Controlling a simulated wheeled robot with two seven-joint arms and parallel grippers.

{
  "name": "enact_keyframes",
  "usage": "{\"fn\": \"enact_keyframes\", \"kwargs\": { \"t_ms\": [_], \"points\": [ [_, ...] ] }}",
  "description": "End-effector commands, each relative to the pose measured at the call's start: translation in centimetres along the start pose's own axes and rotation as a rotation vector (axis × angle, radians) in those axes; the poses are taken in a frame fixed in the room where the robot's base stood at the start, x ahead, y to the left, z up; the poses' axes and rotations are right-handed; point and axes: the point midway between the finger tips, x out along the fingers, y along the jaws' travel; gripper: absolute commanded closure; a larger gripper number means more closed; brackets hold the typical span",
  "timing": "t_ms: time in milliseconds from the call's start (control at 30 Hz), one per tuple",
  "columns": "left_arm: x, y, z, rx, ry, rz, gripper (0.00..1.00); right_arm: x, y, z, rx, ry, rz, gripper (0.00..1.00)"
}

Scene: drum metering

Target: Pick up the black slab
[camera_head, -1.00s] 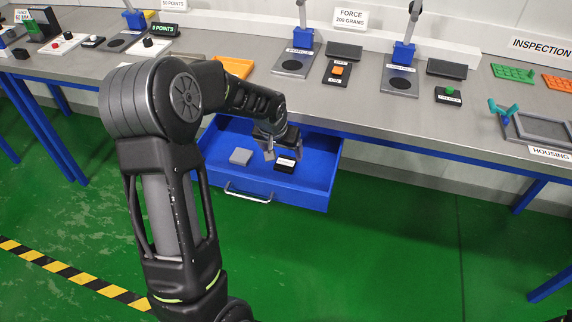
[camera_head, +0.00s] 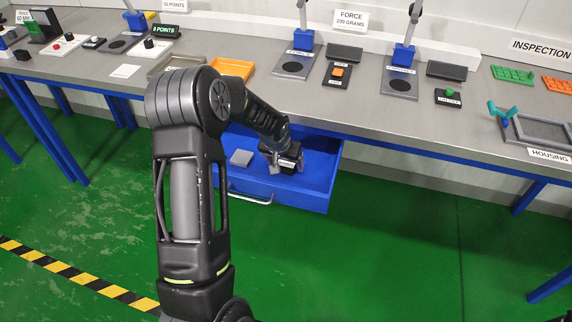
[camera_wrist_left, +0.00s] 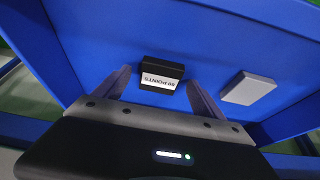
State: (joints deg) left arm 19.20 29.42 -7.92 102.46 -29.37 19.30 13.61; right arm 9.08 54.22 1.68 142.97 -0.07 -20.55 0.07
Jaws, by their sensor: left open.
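The black slab (camera_wrist_left: 161,72), with a white label reading what looks like "80 POINTS", lies in the open blue drawer (camera_head: 316,180). In the head view the slab (camera_head: 287,169) is partly covered by my left gripper (camera_head: 285,168). In the left wrist view my left gripper (camera_wrist_left: 155,90) is open, with one finger on each side of the slab's near end. I cannot tell whether the fingers touch it. My right gripper is not in view.
A grey slab (camera_head: 241,158) lies in the drawer to the left of the black one, and it also shows in the left wrist view (camera_wrist_left: 248,88). The drawer's walls surround both. The grey worktop (camera_head: 300,98) is above and behind, with trays and test stands.

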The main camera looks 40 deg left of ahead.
Motion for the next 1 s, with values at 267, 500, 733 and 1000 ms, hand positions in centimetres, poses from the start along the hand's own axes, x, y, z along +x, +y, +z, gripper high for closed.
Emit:
{"fn": "enact_keyframes", "kwargs": {
  "t_ms": [267,500,733,1000],
  "points": [
    [0.26,-0.01,-0.02,0.000,0.001,0.000,0.20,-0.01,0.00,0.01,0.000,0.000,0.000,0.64],
    [0.24,-0.02,-0.01,0.000,0.001,0.000,0.20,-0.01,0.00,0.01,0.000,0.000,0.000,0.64],
    [0.24,-0.02,-0.02,0.000,0.001,0.000,0.29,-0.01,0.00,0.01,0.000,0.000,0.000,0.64],
    [0.23,-0.02,-0.02,0.000,0.001,0.000,0.51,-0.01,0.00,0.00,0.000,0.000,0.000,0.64]
  ]
}}
